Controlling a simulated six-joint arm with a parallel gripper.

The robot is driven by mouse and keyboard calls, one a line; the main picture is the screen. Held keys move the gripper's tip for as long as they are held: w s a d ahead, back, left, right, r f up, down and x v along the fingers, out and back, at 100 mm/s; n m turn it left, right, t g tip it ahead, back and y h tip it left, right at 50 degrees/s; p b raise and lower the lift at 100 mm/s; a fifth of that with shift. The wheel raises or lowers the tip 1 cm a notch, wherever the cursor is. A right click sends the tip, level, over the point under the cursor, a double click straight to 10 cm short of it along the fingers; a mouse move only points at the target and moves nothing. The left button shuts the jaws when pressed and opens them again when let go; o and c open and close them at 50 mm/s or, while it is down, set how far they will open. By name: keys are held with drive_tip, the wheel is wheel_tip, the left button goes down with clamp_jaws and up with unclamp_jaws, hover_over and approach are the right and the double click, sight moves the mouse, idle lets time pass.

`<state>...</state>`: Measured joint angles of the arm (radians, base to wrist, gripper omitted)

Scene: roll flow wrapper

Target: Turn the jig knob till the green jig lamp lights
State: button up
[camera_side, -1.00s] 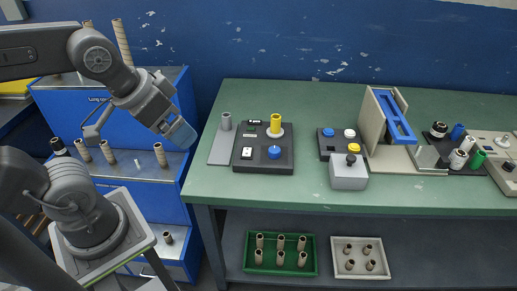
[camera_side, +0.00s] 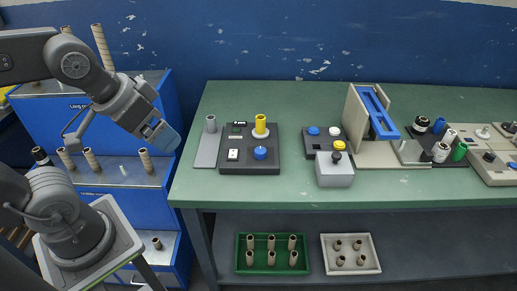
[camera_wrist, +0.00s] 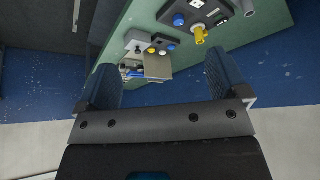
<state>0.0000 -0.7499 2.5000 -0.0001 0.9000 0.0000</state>
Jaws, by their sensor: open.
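A dark jig panel (camera_side: 249,168) lies at the left end of the green bench. It carries a round blue knob (camera_side: 260,153), a yellow cylinder on a white ring (camera_side: 261,125), a white switch (camera_side: 233,155) and a small dark green patch (camera_side: 238,132), which looks unlit; I cannot tell if this is the jig lamp. In the wrist view the blue knob (camera_wrist: 178,20) and yellow cylinder (camera_wrist: 199,37) show near the top. My gripper (camera_side: 167,139) is open and empty, in the air left of the bench, apart from the panel. Its blue fingers (camera_wrist: 162,86) stand wide apart.
Blue shelves with tubes (camera_side: 105,173) stand below my arm.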

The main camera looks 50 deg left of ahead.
idle(0.3)
drive_tip(key=shift+w+r, duration=0.2)
drive_tip(key=shift+w, duration=0.15)
drive_tip(key=c, duration=0.3)
drive_tip(key=shift+n+g, duration=0.5)
drive_tip(key=shift+g, duration=0.2)
drive_tip(key=w, duration=0.2)
drive_tip(key=w+r, duration=0.1)
drive_tip(key=w, duration=0.3)
drive_tip(key=shift+w+a+r, duration=0.2)
drive_tip(key=shift+w+a, duration=0.1)
drive_tip(key=shift+w, duration=0.05)
drive_tip(key=shift+c, duration=0.9)
drive_tip(key=n+g, duration=0.4)
hover_over(260, 150)
wheel_tip(260, 150, down, 16)
drive_tip(key=r, duration=0.1)
wheel_tip(260, 150, down, 13)
drive_tip(key=shift+f, duration=0.15)
drive_tip(key=shift+c, duration=0.3)
drive_tip(key=shift+m, duration=0.3)
drive_tip(key=c, duration=0.9)
